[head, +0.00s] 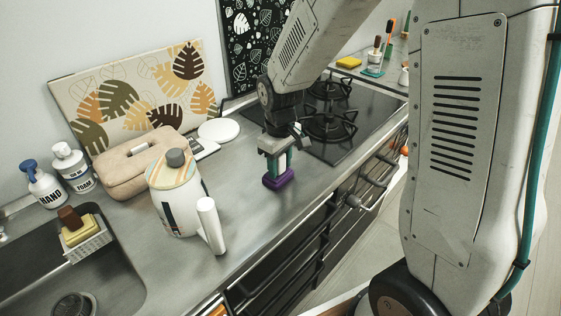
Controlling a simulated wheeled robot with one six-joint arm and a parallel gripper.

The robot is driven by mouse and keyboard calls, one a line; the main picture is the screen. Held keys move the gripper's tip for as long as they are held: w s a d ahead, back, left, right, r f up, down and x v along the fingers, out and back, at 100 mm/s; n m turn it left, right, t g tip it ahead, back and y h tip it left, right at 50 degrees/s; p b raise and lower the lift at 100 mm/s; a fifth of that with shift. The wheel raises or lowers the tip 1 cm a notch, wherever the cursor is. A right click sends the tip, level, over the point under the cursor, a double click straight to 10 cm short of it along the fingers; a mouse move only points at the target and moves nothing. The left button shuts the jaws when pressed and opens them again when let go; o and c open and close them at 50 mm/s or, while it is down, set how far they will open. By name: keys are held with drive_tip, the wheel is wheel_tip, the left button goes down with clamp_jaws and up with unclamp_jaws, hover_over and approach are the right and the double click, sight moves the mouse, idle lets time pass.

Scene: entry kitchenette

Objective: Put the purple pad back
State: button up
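The purple pad (279,180) is a small rounded block at the counter's front part, between the white jug and the stove. My gripper (278,169) points down right over it, with its teal-sided fingers reaching to the pad. The fingers stand a little apart. I cannot tell whether they press on the pad or only stand around or on it. The pad's upper part is partly hidden by the fingers. Its underside looks at or very near the counter, and I cannot tell if there is a gap.
A white jug (178,207) and a beige case (139,163) stand left of my gripper, with a white round plate (219,131) behind. The black stove (343,121) is to the right. A yellow pad (349,62) lies beyond it. The sink (105,270) is front left.

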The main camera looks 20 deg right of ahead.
drive_tip(key=shift+o, duration=0.2)
drive_tip(key=shift+r, duration=0.1)
wheel_tip(320, 180, up, 8)
drive_tip(key=shift+w+f, duration=0.1)
drive_tip(key=s+d+r+m, duration=0.1)
drive_tip(key=s+r, duration=0.2)
drive_tip(key=s, duration=0.5)
drive_tip(key=s+d+r+m, duration=0.1)
drive_tip(key=s+r, duration=0.3)
drive_tip(key=s, duration=0.4)
drive_tip(key=s+d+r+m+t, duration=0.1)
drive_tip(key=s+r+m, duration=0.2)
drive_tip(key=s, duration=0.6)
drive_tip(key=shift+d+r, duration=0.15)
